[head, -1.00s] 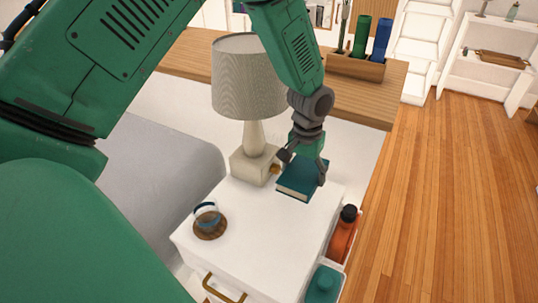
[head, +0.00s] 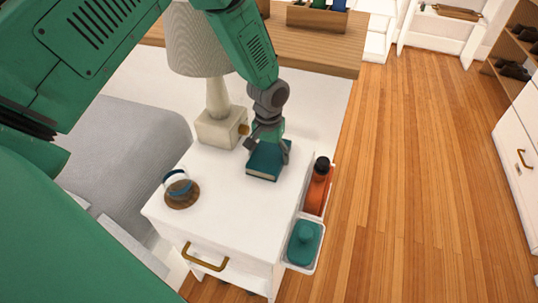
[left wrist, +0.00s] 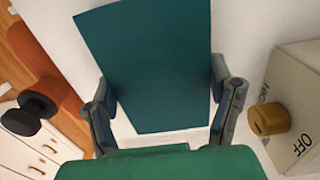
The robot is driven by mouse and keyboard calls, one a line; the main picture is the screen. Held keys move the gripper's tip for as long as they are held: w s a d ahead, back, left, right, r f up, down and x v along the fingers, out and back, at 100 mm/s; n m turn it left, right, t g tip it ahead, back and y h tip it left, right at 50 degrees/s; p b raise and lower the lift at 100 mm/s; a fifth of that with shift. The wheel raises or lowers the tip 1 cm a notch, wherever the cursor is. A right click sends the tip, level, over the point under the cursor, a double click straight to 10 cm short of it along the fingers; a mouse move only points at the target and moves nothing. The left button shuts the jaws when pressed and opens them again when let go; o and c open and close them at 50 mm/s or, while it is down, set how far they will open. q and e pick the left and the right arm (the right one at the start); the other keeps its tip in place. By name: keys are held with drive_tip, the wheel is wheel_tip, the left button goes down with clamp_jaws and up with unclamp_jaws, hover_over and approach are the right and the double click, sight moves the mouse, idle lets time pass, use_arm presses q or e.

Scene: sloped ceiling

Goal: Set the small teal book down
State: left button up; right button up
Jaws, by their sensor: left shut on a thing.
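The small teal book (head: 266,163) is at the top of the white nightstand (head: 210,218), near its back right, with its cover up. My left gripper (head: 268,148) is shut on the book from above, with a finger at either side. In the left wrist view the book (left wrist: 150,65) fills the space between and beyond the two fingers (left wrist: 163,105). The book looks level and at or very near the nightstand top; I cannot tell if its whole underside touches. My right gripper is not in view.
A lamp (head: 220,128) with a brass knob (left wrist: 268,119) stands close left of the book. A glass on a coaster (head: 182,194) sits at the front left. An orange bottle (head: 317,190) and a teal item (head: 304,240) are in side holders. The nightstand's front middle is clear.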

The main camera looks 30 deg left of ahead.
sight(270, 154)
use_arm(q)
drive_tip(key=o, duration=1.3)
drive_tip(key=shift+d, duration=0.25)
drive_tip(key=shift+r, duration=0.1)
wheel_tip(270, 154, up, 12)
drive_tip(key=p, duration=0.3)
